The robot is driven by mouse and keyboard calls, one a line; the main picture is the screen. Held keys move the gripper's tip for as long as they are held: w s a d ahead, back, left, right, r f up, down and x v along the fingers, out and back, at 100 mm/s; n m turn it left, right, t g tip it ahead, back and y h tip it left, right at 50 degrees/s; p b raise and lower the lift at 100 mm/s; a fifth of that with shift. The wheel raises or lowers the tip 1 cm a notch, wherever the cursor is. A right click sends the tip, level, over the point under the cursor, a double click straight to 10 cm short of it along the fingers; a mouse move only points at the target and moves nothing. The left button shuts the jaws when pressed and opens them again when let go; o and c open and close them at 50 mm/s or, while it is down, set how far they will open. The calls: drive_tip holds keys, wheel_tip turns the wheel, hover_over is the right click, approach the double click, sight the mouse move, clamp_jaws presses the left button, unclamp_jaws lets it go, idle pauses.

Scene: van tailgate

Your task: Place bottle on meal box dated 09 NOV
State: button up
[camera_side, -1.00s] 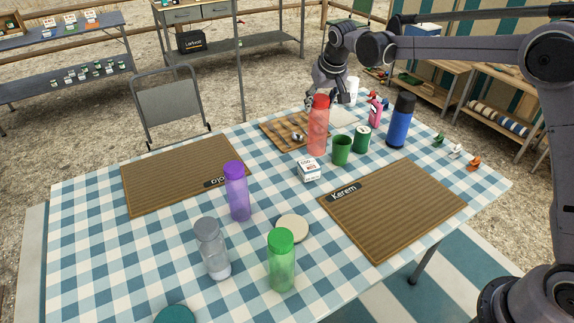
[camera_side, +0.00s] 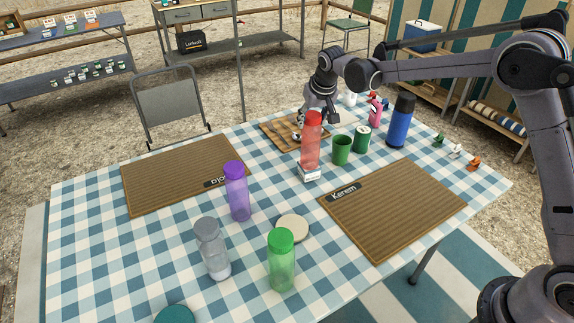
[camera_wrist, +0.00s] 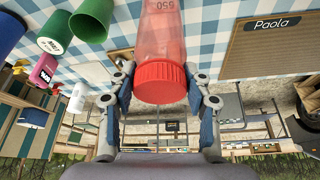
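The red see-through bottle (camera_side: 311,143) with a red cap is upright, its base at the top of the small white meal box (camera_side: 309,174). I cannot tell whether it rests on the box or hangs just above. The box's top is mostly hidden and its date is unreadable. My gripper (camera_side: 316,114) is at the bottle's upper end, with its fingers around it. In the wrist view, the fingers of my gripper (camera_wrist: 160,78) flank the red bottle (camera_wrist: 160,40) on both sides near its cap and appear closed on it. The meal box is not visible there.
Purple (camera_side: 237,192), grey (camera_side: 212,250) and green (camera_side: 282,262) bottles stand nearer the front.

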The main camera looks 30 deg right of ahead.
drive_tip(key=o, duration=0.3)
drive_tip(key=shift+r, duration=0.1)
drive_tip(key=v, duration=1.1)
drive_tip(key=s+d+r, duration=0.1)
drive_tip(key=s+r, duration=0.3)
drive_tip(key=s, duration=0.5)
drive_tip(key=s+f+n+t, duration=0.1)
drive_tip(key=s+f, duration=0.1)
drive_tip(key=s, duration=0.5)
drive_tip(key=s+d+f+t, duration=0.1)
drive_tip(key=s+f, duration=0.2)
drive_tip(key=s, duration=0.4)
drive_tip(key=s+d+f+n+y, duration=0.1)
drive_tip(key=s+f, duration=0.1)
drive_tip(key=s, duration=0.5)
drive_tip(key=shift+s+f+n+t, duration=0.3)
drive_tip(key=shift+t, duration=0.1)
